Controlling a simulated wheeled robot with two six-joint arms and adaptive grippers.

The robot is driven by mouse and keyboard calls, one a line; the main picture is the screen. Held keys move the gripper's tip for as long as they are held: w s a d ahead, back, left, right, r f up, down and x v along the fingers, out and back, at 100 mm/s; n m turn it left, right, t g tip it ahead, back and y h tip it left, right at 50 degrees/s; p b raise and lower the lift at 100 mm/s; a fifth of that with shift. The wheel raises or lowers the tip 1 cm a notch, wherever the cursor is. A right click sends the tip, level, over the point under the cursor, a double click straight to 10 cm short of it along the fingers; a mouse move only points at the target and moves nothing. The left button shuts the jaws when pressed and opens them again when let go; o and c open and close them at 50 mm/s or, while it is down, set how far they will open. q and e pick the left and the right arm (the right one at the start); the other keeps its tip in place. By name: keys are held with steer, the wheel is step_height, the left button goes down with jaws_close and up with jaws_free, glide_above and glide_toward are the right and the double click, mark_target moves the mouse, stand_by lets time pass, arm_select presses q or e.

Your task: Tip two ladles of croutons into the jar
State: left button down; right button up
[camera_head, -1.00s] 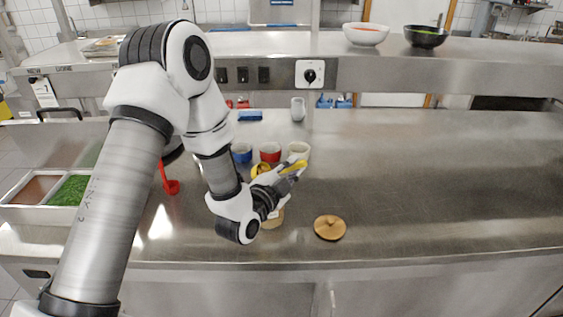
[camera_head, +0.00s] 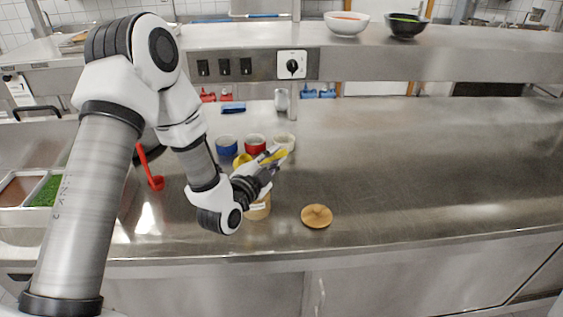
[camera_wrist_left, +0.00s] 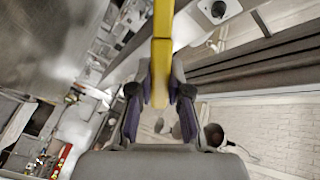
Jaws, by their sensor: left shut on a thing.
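My left gripper (camera_head: 265,168) is shut on the yellow ladle (camera_head: 275,157), above the counter near the three cups. The ladle's yellow handle also shows between the two fingers in the left wrist view (camera_wrist_left: 162,50). A rounded yellow part shows left of the gripper, by the cups. A tan jar (camera_head: 259,211) stands on the counter below the gripper, partly hidden by it. A round wooden lid (camera_head: 317,216) with a knob lies on the counter right of the jar. I cannot make out croutons in either view. My right gripper is not in view.
A blue cup (camera_head: 227,146), a red cup (camera_head: 255,145) and a cream cup (camera_head: 285,142) stand in a row behind the gripper. A red ladle (camera_head: 155,183) is at left, near bins of brown and green food (camera_head: 45,191). Counter at right is clear.

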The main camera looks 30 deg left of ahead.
arm_select(q)
steer(key=a+r+n+p, duration=0.1)
steer(key=r, duration=0.1)
steer(key=a+r+n+p, duration=0.2)
steer(key=r+n+p, duration=0.1)
steer(key=shift+a+r, duration=0.25)
steer(key=shift+r, duration=0.1)
steer(key=a+r+n+p, duration=0.4)
steer(key=a+r+n, duration=0.1)
steer(key=a, duration=0.4)
steer(key=shift+w+n+p, duration=0.15)
steer(key=shift+n+p, duration=0.2)
steer(key=shift+n, duration=0.45)
steer(key=shift+d, duration=0.1)
